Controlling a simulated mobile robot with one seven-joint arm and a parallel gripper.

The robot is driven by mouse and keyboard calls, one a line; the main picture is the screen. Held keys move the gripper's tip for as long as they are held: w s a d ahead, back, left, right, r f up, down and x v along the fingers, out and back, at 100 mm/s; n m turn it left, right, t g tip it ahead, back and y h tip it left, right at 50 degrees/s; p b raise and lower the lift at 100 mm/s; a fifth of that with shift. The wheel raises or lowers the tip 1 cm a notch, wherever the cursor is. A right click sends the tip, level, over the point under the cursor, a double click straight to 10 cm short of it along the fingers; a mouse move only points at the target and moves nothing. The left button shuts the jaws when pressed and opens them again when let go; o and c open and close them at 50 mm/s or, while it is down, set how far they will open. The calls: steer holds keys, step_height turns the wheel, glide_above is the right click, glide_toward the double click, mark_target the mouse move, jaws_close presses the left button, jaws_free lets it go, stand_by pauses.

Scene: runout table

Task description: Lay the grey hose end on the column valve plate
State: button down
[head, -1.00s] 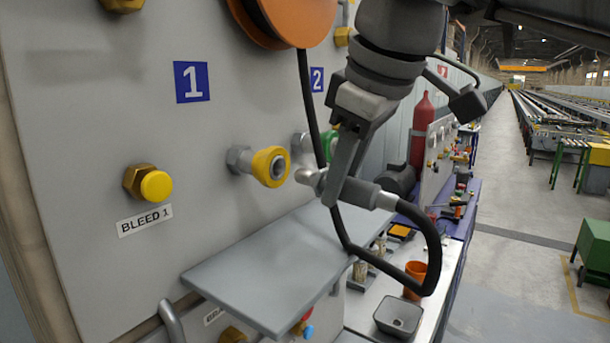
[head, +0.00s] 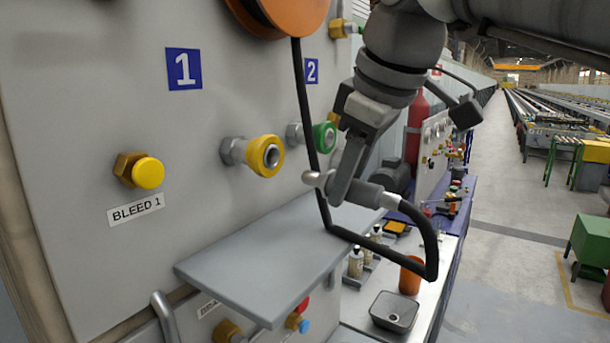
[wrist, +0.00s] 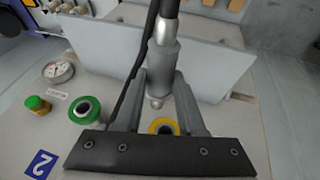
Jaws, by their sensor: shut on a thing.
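My gripper (head: 345,188) is shut on the grey hose end (head: 366,194), a grey sleeve with a pale metal nose pointing left. The hose end lies about level, above the grey plate (head: 245,262) that juts from the panel, and apart from it. A black hose (head: 430,240) runs from its back in a loop. In the wrist view the hose end (wrist: 163,57) sits between both fingers, and the plate (wrist: 110,50) lies beyond it. The yellow-ringed coupling (head: 265,155) on the panel is left of the nose, with a gap between. I cannot tell which surface is the column valve plate.
The panel carries a yellow-capped BLEED 1 valve (head: 148,172) and a green-ringed coupling (head: 324,137). The orange reel (head: 290,15) hangs above. Beyond the plate are a grey tray (head: 393,312), an orange cup (head: 411,275) and small bottles. The plate's top looks bare.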

steer(key=shift+w+d+f+b, duration=0.4)
steer(key=shift+w+d+f, duration=0.25)
steer(key=shift+f, duration=0.25)
steer(key=shift+w+d+f+b, duration=0.45)
steer(key=shift+w+d+f, duration=0.2)
steer(key=shift+f, duration=0.2)
steer(key=shift+w+d+f+b, duration=0.4)
steer(key=shift+w+d+f, duration=0.2)
steer(key=shift+f, duration=0.3)
steer(key=p, duration=0.2)
glide_above(309, 225)
steer(key=s, duration=0.1)
steer(key=shift+s+d+f, duration=0.2)
steer(key=shift+d+f, duration=0.15)
steer(key=shift+f, duration=0.3)
steer(key=shift+f+b, duration=0.8)
steer(key=c, duration=0.5)
jaws_free()
steer(key=shift+o, duration=0.3)
steer(key=shift+f, duration=0.1)
